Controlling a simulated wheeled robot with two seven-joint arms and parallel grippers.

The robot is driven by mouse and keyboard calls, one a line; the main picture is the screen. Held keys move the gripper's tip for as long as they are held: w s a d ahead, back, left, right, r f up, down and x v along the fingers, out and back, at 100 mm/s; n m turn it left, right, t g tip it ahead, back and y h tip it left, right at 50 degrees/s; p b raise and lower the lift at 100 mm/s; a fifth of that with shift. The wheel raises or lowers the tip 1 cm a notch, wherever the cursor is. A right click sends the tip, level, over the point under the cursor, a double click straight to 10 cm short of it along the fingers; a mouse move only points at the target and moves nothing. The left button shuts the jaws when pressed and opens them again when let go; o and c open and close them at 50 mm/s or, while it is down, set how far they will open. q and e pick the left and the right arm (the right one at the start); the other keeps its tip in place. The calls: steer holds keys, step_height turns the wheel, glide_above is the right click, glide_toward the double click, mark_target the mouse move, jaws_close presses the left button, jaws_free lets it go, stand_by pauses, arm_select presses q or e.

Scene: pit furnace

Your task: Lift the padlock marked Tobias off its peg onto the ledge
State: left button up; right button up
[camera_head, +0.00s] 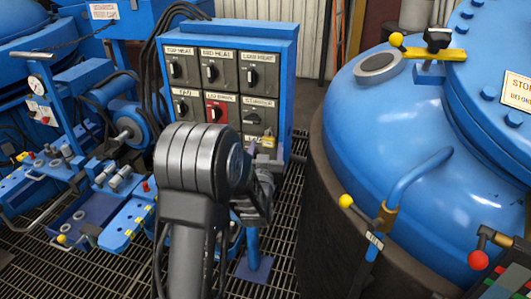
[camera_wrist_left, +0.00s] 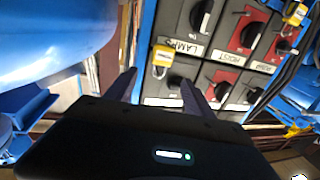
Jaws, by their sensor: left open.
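A yellow padlock (camera_wrist_left: 162,56) with a pale label hangs on the switch panel in the left wrist view. Its label is too small to read, so I cannot tell whether it says Tobias. My left gripper (camera_wrist_left: 158,77) is open, its dark fingertips apart on either side of the padlock's lower end in the picture. I cannot tell the depth between them. In the head view a small yellowish padlock (camera_head: 267,142) shows just beyond my left wrist, which hides the panel's lower part. I cannot make out the ledge. My right gripper is out of view.
The blue switch panel (camera_head: 228,32) carries rows of labelled knobs. Another padlock (camera_wrist_left: 296,13) hangs at the wrist view's upper right, and a yellow item (camera_wrist_left: 300,130) sits lower right. The large blue furnace vessel (camera_head: 400,120) stands close on the right.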

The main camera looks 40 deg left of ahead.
mark_target(268, 137)
arm_select(q)
steer(key=x, duration=0.5)
steer(key=shift+w+a+p, duration=0.1)
steer(key=shift+w+p, duration=0.05)
steer(key=shift+p, duration=0.25)
steer(key=shift+c, duration=0.4)
jaws_close()
steer(key=shift+r, duration=0.4)
stand_by(0.4)
stand_by(0.3)
steer(key=a+v, duration=0.1)
steer(key=v, duration=0.5)
steer(key=shift+s, duration=0.25)
stand_by(1.0)
stand_by(0.6)
